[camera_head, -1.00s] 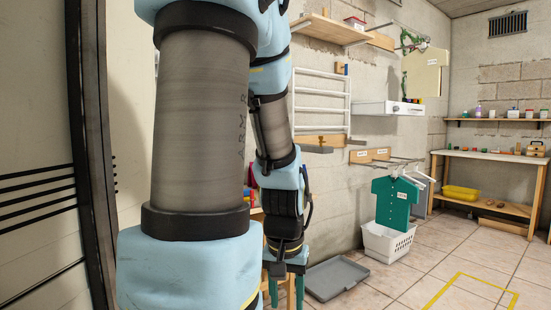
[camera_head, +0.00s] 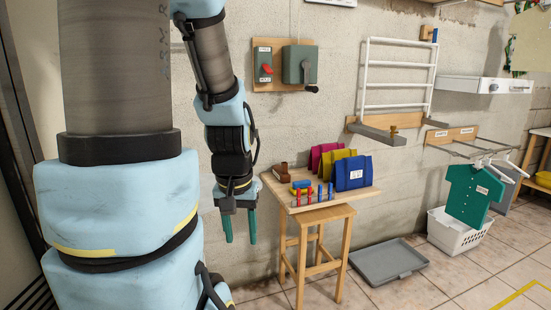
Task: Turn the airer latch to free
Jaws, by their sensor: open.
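The airer, a white barred rack (camera_head: 397,75), is mounted on the wall at the upper right. Below it is a wooden strip with a grey bar (camera_head: 378,134). A small brass-coloured fitting (camera_head: 393,131) stands on this bar; it may be the latch, but its setting is too small to read. A small blue and wooden piece (camera_head: 429,34) sits by the rack's top right corner. My gripper (camera_head: 239,228) hangs downward with its two green fingers apart and empty. It is left of the stool table, well left of and below the airer.
A wooden board (camera_head: 268,82) on the wall carries a red-lever switch and a grey-green crank box (camera_head: 300,64). A small wooden table (camera_head: 318,205) holds coloured folders and pegs. A grey tray (camera_head: 388,262) and white basket (camera_head: 458,232) are on the floor. Floor at lower right is clear.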

